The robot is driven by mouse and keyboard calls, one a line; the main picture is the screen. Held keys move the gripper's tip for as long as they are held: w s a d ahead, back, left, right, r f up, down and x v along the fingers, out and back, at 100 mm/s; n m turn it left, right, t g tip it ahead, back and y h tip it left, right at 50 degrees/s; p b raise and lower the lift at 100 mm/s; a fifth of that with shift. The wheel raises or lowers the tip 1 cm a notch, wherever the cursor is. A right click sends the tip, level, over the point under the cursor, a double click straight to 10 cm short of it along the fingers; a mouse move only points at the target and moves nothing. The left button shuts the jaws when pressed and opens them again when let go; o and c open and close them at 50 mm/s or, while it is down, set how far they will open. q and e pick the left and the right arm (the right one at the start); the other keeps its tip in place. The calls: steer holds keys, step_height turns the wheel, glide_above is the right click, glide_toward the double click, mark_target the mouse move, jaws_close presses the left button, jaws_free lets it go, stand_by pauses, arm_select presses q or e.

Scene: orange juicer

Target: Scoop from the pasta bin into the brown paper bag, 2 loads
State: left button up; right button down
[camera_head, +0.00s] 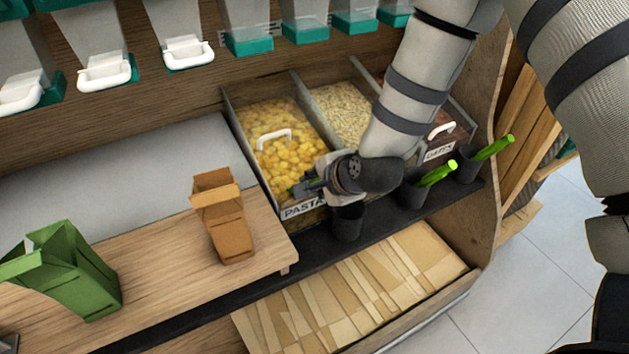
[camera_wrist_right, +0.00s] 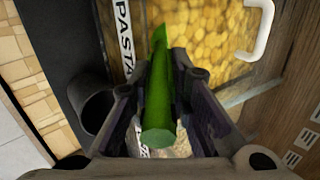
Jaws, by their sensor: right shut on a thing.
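The pasta bin (camera_head: 262,113) holds yellow pasta under a clear lid with a white handle; its front label reads PASTA. My right gripper (camera_head: 305,187) is at the bin's front edge, above the label. In the right wrist view it is shut on a green scoop (camera_wrist_right: 160,100), whose handle end faces the camera and whose far end points toward the bin. Whether the scoop carries pasta is hidden. The brown paper bag (camera_head: 222,218) stands upright and open on the wooden counter, left of the bin.
A green paper bag (camera_head: 65,270) stands at the left of the counter (camera_head: 160,262). An empty dark holder (camera_head: 347,223) sits below the pasta bin; two more hold green-handled scoops (camera_head: 438,173). An oats-like bin (camera_head: 343,110) adjoins. Dispensers with white handles (camera_head: 105,72) hang above.

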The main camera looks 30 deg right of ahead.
steer(key=shift+w+d+f+b, duration=0.15)
steer(key=shift+w+f+b, duration=0.35)
steer(key=shift+f, duration=0.35)
steer(key=shift+w+d+r+t+b, duration=0.1)
steer(key=shift+w+t+b, duration=0.4)
steer(key=shift+w+b, duration=0.05)
steer(key=shift+r+t+p, duration=0.4)
steer(key=shift+r, duration=0.85)
steer(key=shift+s+r+t+p, duration=0.7)
steer(key=shift+s+r, duration=0.4)
steer(key=shift+r, duration=0.05)
arm_select(q)
steer(key=shift+w+r+t+p, duration=0.5)
steer(key=shift+w+r+p, duration=0.75)
steer(key=shift+r+p, duration=0.1)
arm_select(e)
steer(key=s+r+t, duration=0.1)
steer(key=s+r, duration=0.4)
steer(key=shift+s, duration=0.25)
steer(key=shift+r, duration=0.1)
